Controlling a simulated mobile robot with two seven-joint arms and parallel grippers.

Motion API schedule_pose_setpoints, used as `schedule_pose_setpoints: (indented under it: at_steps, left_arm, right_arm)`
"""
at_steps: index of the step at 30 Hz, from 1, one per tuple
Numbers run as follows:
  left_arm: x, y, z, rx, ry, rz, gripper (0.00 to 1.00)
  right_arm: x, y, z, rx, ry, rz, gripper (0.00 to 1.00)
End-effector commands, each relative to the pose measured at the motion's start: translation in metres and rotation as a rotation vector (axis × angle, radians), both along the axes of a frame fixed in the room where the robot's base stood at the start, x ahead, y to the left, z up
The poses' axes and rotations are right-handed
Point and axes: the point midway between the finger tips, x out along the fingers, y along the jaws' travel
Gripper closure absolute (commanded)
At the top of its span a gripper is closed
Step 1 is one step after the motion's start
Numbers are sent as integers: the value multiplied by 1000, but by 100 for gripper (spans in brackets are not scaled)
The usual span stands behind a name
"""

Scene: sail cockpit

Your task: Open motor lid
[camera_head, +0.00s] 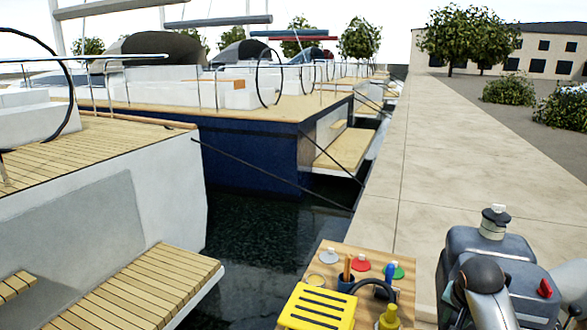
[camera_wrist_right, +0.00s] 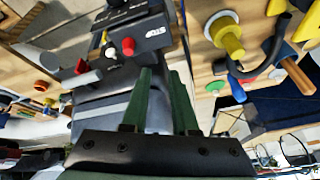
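The motor (camera_head: 515,262) is a dark grey block at the lower right of the head view, with a red knob on its right and a pale cap with a black knob on top. In the wrist view the motor's black, lettered part (camera_wrist_right: 150,30) lies beyond the fingertips, with a red knob beside the lettering. My right gripper (camera_wrist_right: 160,75) has two green fingers a little apart, with nothing held between them. I cannot tell whether they touch the motor. In the head view my right arm covers part of the motor. My left gripper is out of view.
Dark water and moored boats (camera_head: 250,150) lie to the left. The pale quay (camera_head: 440,150) is clear.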

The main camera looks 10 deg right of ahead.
Motion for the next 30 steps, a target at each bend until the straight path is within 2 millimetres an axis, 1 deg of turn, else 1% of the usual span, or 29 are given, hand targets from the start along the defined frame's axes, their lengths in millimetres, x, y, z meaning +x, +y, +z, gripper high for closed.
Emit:
schedule_pose_setpoints:
  at_steps: [1, 3, 5, 6, 8, 9, 11, 12, 15, 18, 21, 26, 27, 30]
  left_arm:
    - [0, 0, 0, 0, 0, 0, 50]
    - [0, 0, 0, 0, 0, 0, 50]
    - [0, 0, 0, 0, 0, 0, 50]
    - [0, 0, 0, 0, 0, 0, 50]
    - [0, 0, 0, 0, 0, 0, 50]
    - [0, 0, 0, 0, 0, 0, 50]
    - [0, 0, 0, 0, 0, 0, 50]
    - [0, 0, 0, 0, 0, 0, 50]
    - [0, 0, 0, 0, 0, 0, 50]
    - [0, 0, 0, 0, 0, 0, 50]
    - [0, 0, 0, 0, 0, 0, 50]
    - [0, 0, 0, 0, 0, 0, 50]
    - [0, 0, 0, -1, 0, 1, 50]
    - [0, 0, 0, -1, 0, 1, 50]
  right_arm:
    - [-15, 18, -22, -30, 35, 86, 73]
    - [-34, 39, -44, -65, 69, 200, 73]
    - [-51, 58, -61, -88, 96, 298, 73]
    - [-64, 71, -71, -101, 113, 362, 73]
    - [-85, 90, -85, -117, 135, 458, 73]
    - [-100, 103, -93, -123, 149, 524, 73]
    - [-122, 123, -103, -130, 164, 619, 73]
    - [-137, 135, -108, -131, 172, 679, 73]
    - [-170, 161, -114, -132, 183, 804, 73]
    - [-198, 182, -116, -127, 187, 901, 73]
    - [-221, 198, -114, -119, 186, 979, 73]
    - [-254, 220, -107, -105, 178, 1083, 73]
    - [-258, 223, -107, -104, 172, 1101, 73]
    - [-243, 227, -123, -122, 117, 1100, 73]
